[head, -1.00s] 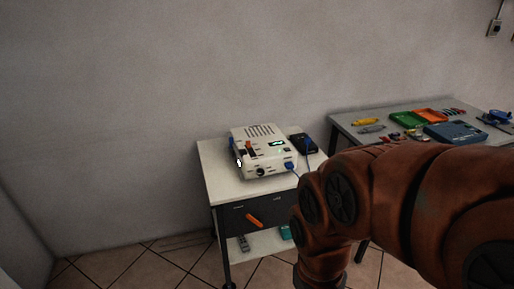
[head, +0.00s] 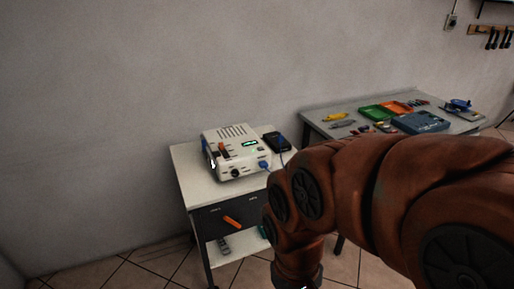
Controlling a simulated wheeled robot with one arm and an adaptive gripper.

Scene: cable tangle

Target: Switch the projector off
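The projector (head: 234,152) is a white box with top vents, an orange part on its front left, a small lit green display and a dark round knob. It sits on a small white-topped cart (head: 195,180). A blue plug and cable (head: 265,165) come out at its front right. A dark device (head: 277,142) lies beside it on the cart top. My orange arm covers the right foreground, to the right of the cart. My gripper's fingers are not visible; the arm runs out of the bottom of the head view.
A grey workbench (head: 318,122) on the right holds a green tray (head: 377,113), an orange tray (head: 396,107), a blue case (head: 420,122) and small tools. The cart has a dark drawer with an orange handle (head: 232,221). Tiled floor is clear on the left.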

